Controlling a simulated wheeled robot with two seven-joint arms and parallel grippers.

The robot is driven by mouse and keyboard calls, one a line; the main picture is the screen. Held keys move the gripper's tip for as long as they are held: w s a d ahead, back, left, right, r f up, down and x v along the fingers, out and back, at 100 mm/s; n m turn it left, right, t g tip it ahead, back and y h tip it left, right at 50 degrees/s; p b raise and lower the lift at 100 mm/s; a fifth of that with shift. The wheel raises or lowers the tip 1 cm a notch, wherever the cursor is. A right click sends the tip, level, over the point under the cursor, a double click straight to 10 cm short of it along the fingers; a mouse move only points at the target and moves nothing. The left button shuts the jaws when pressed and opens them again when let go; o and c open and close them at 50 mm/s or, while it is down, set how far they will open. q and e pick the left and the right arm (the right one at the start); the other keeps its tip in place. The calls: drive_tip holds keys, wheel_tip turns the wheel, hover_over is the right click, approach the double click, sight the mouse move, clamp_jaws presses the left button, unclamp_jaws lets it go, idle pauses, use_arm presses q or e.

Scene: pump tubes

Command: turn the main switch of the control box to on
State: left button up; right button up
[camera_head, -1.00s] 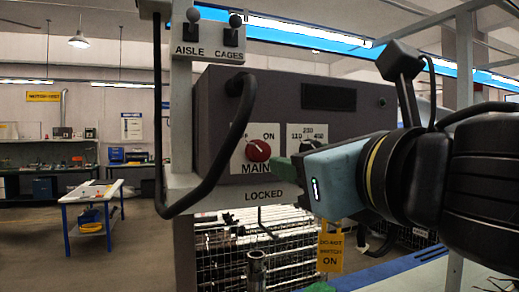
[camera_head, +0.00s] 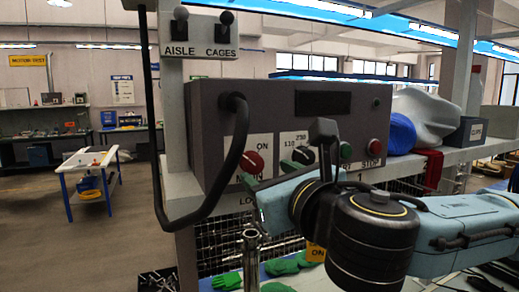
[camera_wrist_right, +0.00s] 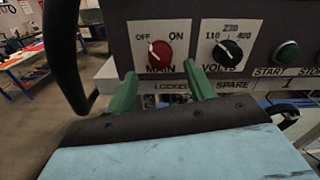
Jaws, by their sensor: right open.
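The main switch (camera_head: 251,161) is a red round knob on a white plate marked MAIN on the front of the dark grey control box (camera_head: 210,100). In the right wrist view, the red knob (camera_wrist_right: 160,51) has its pale mark toward the upper left, on the OFF side. My right gripper (camera_head: 268,174) is in front of the box, just below the knob. In the right wrist view its green fingers (camera_wrist_right: 160,78) are apart, one at each side below the knob, with nothing between them. Touch with the panel cannot be judged. My left gripper is not in view.
The black VOLTS knob (camera_wrist_right: 229,54) is right of the main switch, close to the right finger. A green START button (camera_wrist_right: 287,52) is farther right. A thick black cable (camera_head: 225,165) loops down left of the switch. AISLE and CAGES levers (camera_head: 203,30) stand above.

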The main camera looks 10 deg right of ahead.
sight(256, 166)
drive_tip(key=shift+w+a+p, duration=0.2)
drive_tip(key=shift+w+a, duration=0.05)
drive_tip(key=shift+w, duration=0.95)
drive_tip(key=shift+w+a+p, duration=0.15)
drive_tip(key=shift+w+a, duration=0.05)
drive_tip(key=shift+w, duration=0.95)
drive_tip(key=c, duration=1)
